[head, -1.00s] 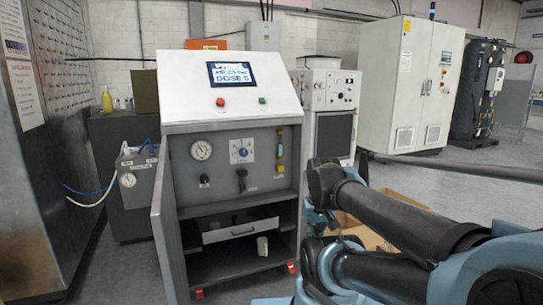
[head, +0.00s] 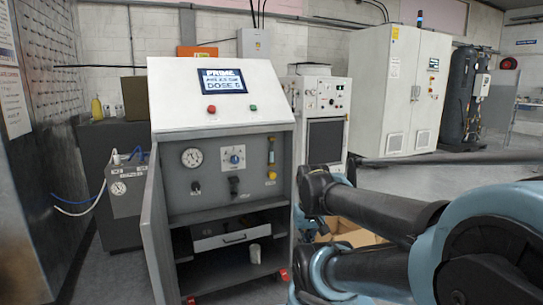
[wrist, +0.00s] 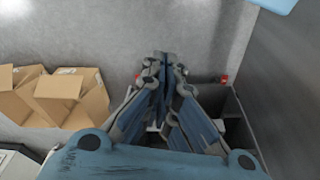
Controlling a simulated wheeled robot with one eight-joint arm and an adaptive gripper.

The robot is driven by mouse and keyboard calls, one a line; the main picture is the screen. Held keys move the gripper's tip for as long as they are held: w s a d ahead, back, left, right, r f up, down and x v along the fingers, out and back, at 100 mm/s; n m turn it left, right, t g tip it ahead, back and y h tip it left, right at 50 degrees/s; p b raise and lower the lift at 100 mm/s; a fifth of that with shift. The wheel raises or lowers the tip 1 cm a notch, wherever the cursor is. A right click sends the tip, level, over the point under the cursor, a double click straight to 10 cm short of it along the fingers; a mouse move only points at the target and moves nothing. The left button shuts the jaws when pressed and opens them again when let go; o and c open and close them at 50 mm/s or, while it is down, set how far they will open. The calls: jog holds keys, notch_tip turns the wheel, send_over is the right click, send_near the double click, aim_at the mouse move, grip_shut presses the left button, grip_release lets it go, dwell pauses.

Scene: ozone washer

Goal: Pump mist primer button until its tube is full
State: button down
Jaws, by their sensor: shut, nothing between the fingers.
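The washer console (head: 222,95) stands left of centre in the head view, with a lit screen (head: 223,81) that reads PRIME and DOSE. On the right of its grey front panel is a narrow upright tube (head: 271,150) with a yellow part (head: 271,175) at its lower end. Which part is the primer button, and the tube's fill level, are too small to tell. My gripper (wrist: 163,60) is shut and empty in the wrist view, above the floor and a dark open-topped shape. It is out of the head view and apart from the panel.
The panel also bears a gauge (head: 192,157), a dial (head: 233,157) and dark knobs. A grey door (head: 155,235) hangs open at the console's left. Cardboard boxes (wrist: 70,95) lie on the floor. A white cabinet (head: 398,90) stands behind. Some grey floor is clear.

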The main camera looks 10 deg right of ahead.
aim_at(272, 175)
dwell(0.5)
jog(key=w+a+r+m+t+y, duration=0.1)
jog(key=w+r+t, duration=0.15)
jog(key=w, duration=1.05)
jog(key=w+r+m+t, duration=0.1)
jog(key=w+r, duration=0.3)
jog(key=w, duration=0.8)
jog(key=w+d+f+m+t, duration=0.1)
jog(key=w+f, duration=0.3)
jog(key=w, duration=0.8)
jog(key=w+f+m+t, duration=0.2)
jog(key=w+f, duration=0.2)
jog(key=w, duration=0.8)
jog(key=shift+w+d+y, duration=0.35)
jog(key=shift+w+y, duration=0.05)
jog(key=w+a, duration=0.2)
jog(key=w, duration=0.6)
jog(key=shift+w+a, duration=0.2)
jog(key=shift+a, duration=0.15)
jog(key=shift+w, duration=0.15)
